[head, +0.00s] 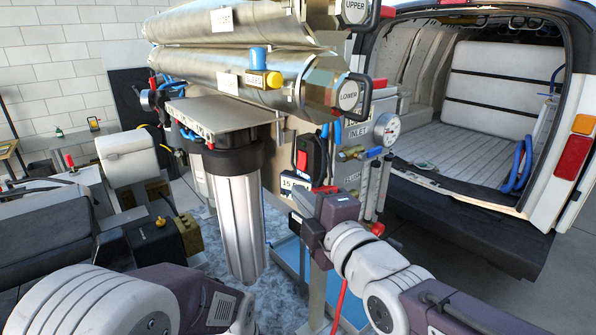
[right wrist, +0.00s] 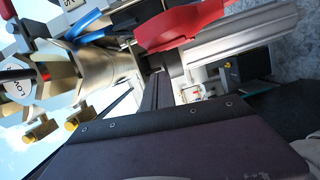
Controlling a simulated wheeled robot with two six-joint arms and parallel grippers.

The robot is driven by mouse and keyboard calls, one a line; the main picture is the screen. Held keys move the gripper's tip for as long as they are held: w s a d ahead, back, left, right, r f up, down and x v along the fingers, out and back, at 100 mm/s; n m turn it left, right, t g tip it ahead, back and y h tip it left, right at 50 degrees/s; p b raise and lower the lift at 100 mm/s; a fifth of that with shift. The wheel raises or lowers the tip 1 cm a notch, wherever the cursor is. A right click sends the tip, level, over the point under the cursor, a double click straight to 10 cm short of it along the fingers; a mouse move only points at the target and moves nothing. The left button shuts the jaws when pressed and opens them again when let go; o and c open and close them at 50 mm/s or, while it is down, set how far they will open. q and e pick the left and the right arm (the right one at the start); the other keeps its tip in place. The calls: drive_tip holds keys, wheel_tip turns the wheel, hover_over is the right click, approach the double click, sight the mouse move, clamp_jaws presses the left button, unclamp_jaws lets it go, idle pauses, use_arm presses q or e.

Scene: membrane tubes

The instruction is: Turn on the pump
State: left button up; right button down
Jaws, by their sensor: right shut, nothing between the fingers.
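A dark switch box with a red rocker switch (head: 302,160) is on the front of the steel tube rig, below the lower tube. My right gripper (head: 322,203) is shut and empty, just below and in front of that box. In the right wrist view its dark fingers (right wrist: 157,78) are together, close to a red part (right wrist: 185,24). I cannot tell from that view whether they touch it. The switch's on or off position is too small to read. My left arm shows at the lower left, but its gripper is out of view.
A pressure gauge (head: 386,129), valves and flow tubes sit right of the switch. A filter housing (head: 238,220) hangs to its left. The lower steel tube (head: 240,75) lies above. A van with an open cargo bay (head: 480,145) stands at the right.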

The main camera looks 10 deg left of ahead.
sight(302, 161)
drive_tip(key=w+p, duration=0.2)
drive_tip(key=w, duration=0.1)
drive_tip(key=w+a+p, duration=0.1)
drive_tip(key=w+p, duration=0.1)
drive_tip(key=w, duration=0.2)
drive_tip(key=w+a+p, duration=0.1)
drive_tip(key=w+p, duration=0.2)
drive_tip(key=shift+w+a+f, duration=0.2)
drive_tip(key=shift+w+f, duration=0.05)
drive_tip(key=shift+f, duration=0.1)
drive_tip(key=shift+a, duration=0.15)
